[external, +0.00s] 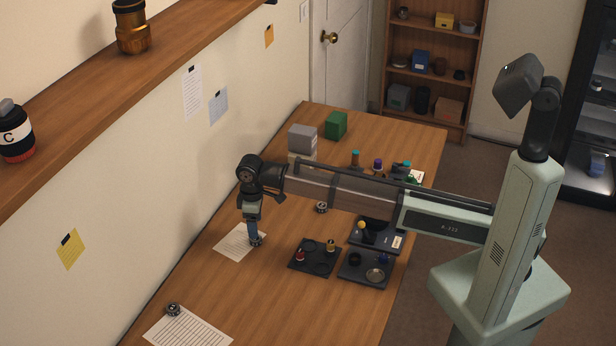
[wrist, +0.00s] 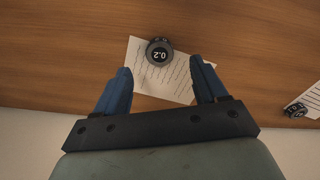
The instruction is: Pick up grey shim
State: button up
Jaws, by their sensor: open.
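A round dark grey piece marked "0.2" (wrist: 159,51), which looks like the grey shim, lies on a sheet of paper (wrist: 178,85). In the wrist view it sits between and a little beyond my fingertips. My gripper (wrist: 160,68) is open, with one blue finger on each side and nothing held. In the external view my gripper (external: 254,238) points down over the same paper (external: 232,245), with the piece (external: 258,241) partly hidden at its fingertips. I cannot tell whether the fingers touch it.
Similar round pieces lie near the front paper (external: 173,309) and behind the gripper (external: 321,207). Dark trays (external: 315,272) with small parts stand to the right. Grey (external: 302,137) and green (external: 336,125) blocks stand at the back. The wall is close on the left.

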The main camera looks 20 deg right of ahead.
jog(key=shift+w+a+f, duration=0.1)
jog(key=shift+a+f, duration=0.05)
jog(key=shift+f, duration=2.65)
jog(key=c, duration=1.2)
jog(key=shift+o, duration=0.2)
jog(key=shift+r, duration=0.15)
